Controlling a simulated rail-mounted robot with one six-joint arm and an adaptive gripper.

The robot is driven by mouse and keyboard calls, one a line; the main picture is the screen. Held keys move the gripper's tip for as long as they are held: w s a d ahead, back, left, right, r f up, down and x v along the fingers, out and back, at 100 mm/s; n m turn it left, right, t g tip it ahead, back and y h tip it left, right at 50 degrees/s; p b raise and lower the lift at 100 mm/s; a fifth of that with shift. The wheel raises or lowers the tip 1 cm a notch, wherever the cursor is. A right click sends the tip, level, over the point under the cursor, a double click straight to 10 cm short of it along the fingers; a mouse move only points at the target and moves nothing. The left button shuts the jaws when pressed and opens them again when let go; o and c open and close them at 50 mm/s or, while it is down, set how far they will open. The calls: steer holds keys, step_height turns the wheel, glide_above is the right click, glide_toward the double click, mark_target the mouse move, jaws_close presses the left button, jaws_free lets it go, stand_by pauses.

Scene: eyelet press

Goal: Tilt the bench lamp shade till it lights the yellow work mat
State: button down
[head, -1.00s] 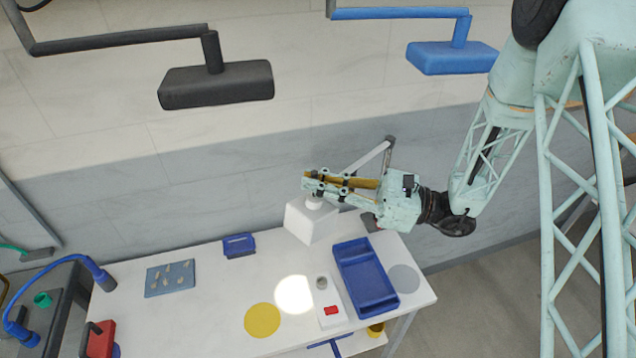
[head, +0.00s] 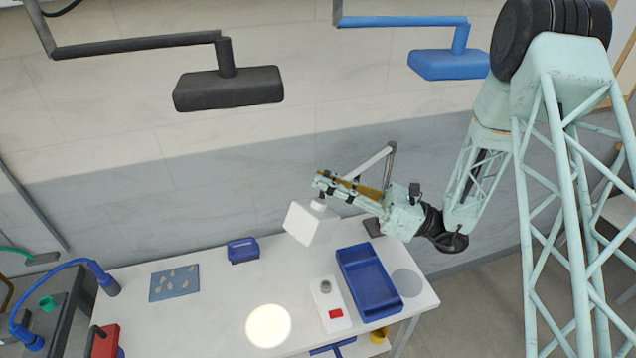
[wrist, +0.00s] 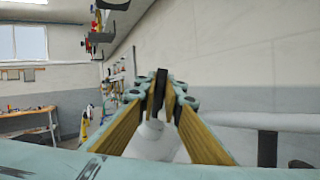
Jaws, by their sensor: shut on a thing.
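The bench lamp's white shade (head: 308,224) hangs over the back of the white table, tilted toward the front left. My gripper (head: 319,187) is shut on the small stem at the top of the shade. In the wrist view my gripper's fingers (wrist: 162,95) close together, with the pale shade (wrist: 155,140) below and partly hidden by them. The yellow work mat (head: 268,326) lies at the front of the table. The lamp's bright light spot covers it, leaving a thin yellowish rim.
A blue tray (head: 367,282) and a white box with a red button (head: 333,305) stand right of the mat. A blue block (head: 243,250) and a blue-grey pad (head: 174,283) are at the left. Lamp heads hang above.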

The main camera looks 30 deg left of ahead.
steer(key=c, duration=2.7)
jaws_free()
steer(key=shift+c, duration=0.2)
steer(key=shift+d, duration=0.15)
steer(key=v, duration=1.1)
steer(key=shift+w+d, duration=0.2)
steer(key=shift+d, duration=0.15)
